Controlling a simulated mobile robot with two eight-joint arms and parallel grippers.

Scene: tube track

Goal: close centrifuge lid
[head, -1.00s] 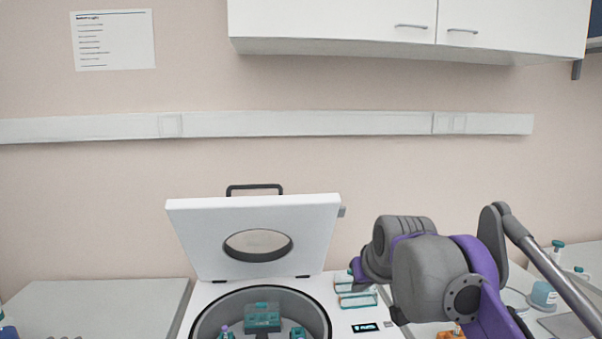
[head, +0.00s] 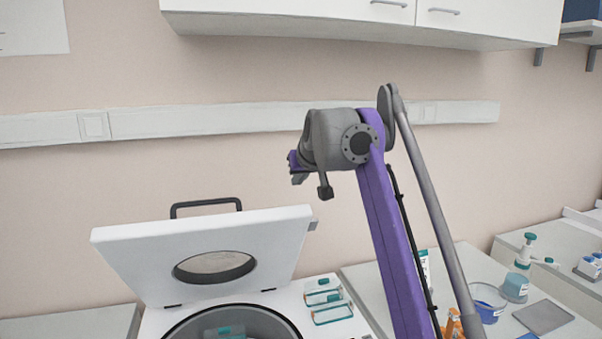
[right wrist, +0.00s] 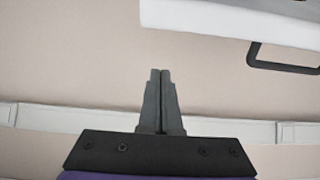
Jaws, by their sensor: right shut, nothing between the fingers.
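The centrifuge lid (head: 215,245) stands open, tilted up behind the bowl, in the head view. It is a white panel with an oval window and a dark handle (head: 206,203) on its top edge. The centrifuge bowl (head: 187,326) shows below, cut off by the frame. My right gripper (head: 299,179) is raised in front of the wall, right of and above the handle, touching nothing. In the right wrist view its fingers (right wrist: 161,72) are shut and empty. The handle (right wrist: 284,62) appears there at the upper right, apart from the fingers. My left gripper is not in view.
Teal-capped clear containers (head: 327,302) sit on the centrifuge top. A white wall cabinet (head: 340,22) hangs above. Air around the handle is clear.

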